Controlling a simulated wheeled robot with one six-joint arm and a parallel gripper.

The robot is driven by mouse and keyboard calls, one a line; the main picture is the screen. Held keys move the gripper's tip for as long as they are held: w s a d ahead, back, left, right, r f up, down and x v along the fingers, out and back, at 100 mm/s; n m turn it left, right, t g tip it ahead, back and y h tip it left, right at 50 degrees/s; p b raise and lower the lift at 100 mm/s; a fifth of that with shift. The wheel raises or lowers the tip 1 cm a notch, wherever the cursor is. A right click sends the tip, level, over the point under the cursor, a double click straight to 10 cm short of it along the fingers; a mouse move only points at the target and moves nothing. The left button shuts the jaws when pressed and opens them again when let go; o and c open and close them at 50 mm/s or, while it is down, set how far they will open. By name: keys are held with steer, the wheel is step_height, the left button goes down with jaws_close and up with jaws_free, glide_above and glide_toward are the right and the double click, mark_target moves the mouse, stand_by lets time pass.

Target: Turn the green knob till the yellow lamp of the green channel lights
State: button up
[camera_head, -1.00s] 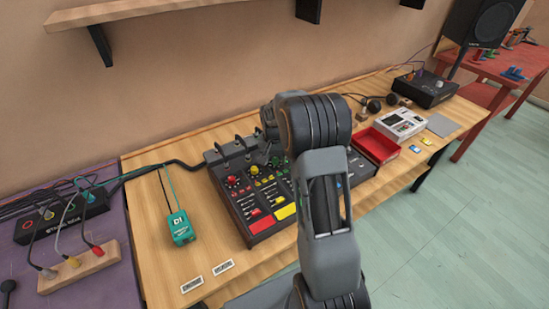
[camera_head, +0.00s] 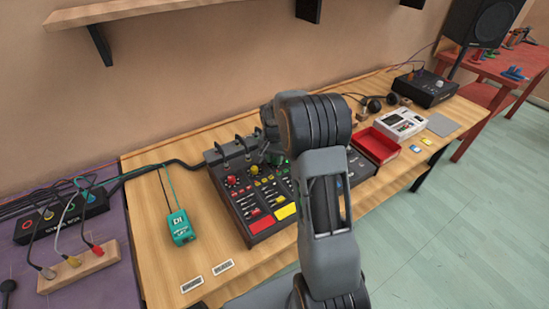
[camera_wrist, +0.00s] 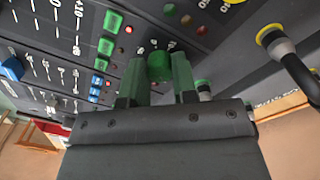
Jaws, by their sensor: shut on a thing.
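The green knob (camera_wrist: 159,67) is on the sloping top of the dark mixer (camera_head: 263,226). In the wrist view it sits between the two fingers of my gripper (camera_wrist: 158,78), which are shut on it. In the head view my arm and gripper hide most of the knob. Small lamps lie just past the knob in the wrist view. I see no clearly lit yellow lamp there, and the dots are too small to read surely.
A red knob (camera_head: 232,181) and a yellow knob (camera_head: 256,171) stand left of my gripper on the mixer. Black cable plugs rise along its back edge. A teal box (camera_head: 181,228) stands left, and a red tray (camera_head: 375,146) lies right.

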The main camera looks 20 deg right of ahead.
mark_target(274, 158)
steer(key=shift+m, duration=1.8)
steer(key=o, duration=0.9)
steer(key=r, duration=1.3)
steer(key=shift+w+a+r, duration=0.1)
steer(key=shift+w+r, duration=0.2)
steer(key=shift+r, duration=0.1)
